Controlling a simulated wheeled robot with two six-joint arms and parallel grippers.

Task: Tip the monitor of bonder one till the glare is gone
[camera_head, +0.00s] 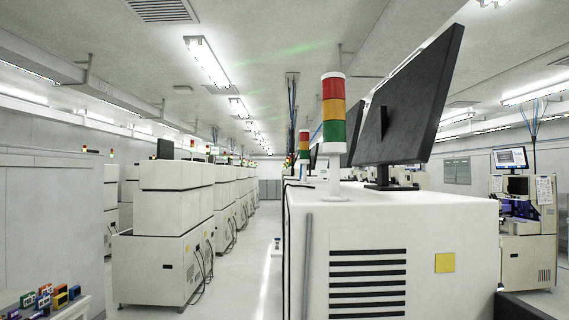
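A large black monitor (420,100) stands on top of the nearest white bonder (465,225), right of centre. It is seen from behind and the side, on a short dark stand, and leans with its top edge toward the upper right. Its screen face is hidden, so I cannot see any glare on it. No number shows on this bonder, so I cannot tell whether it is bonder one. Neither of my grippers is in view.
A red, orange and green signal tower (333,112) stands beside the monitor. More bonders (165,230) line the left side, with a clear aisle (255,265) between. A shelf with small coloured items (50,297) is at lower left. Another machine (528,230) stands at far right.

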